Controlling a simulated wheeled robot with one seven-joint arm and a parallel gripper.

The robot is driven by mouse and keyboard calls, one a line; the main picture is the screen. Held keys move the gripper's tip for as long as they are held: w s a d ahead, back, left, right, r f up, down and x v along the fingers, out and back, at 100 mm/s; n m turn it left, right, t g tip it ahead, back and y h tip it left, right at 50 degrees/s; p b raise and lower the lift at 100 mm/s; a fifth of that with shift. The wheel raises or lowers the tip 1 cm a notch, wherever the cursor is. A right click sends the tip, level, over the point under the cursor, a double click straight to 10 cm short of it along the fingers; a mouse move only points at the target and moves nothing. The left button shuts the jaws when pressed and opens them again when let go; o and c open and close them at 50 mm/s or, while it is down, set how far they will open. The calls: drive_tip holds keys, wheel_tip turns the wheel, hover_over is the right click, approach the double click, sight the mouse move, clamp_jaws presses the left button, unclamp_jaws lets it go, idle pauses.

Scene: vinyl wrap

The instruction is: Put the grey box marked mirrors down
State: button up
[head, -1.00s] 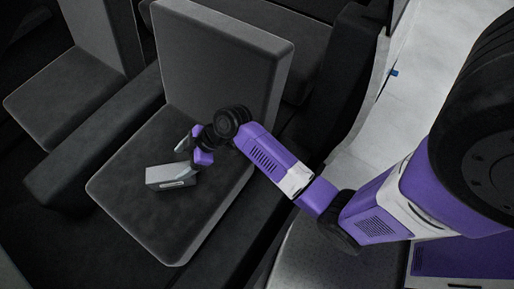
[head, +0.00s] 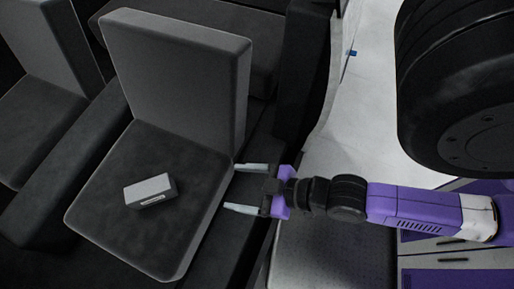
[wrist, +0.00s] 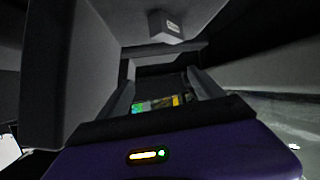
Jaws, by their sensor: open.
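The grey box (head: 150,190) lies on the dark grey seat cushion (head: 105,215), near its middle, in the head view. A pale label strip shows on its front side. It also shows in the wrist view as a small grey box (wrist: 165,27) at the top. My gripper (head: 238,188) is open and empty, its two pale fingers apart and pointing left. It is at the right edge of the seat, clear of the box. The word on the label is too small to read.
The seat's upright backrest (head: 180,75) stands behind the box. Another seat (head: 40,110) is at the far left. A pale floor or panel (head: 375,110) lies to the right. The cushion around the box is clear.

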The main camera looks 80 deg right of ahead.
drive_tip(key=s+a+r+t, duration=0.1)
drive_tip(key=s+r, duration=0.3)
drive_tip(key=r, duration=0.6)
drive_tip(key=shift+s+a+t+y, duration=0.15)
drive_tip(key=shift+t+y, duration=0.15)
drive_tip(key=shift+t, duration=0.3)
drive_tip(key=shift+c, duration=0.5)
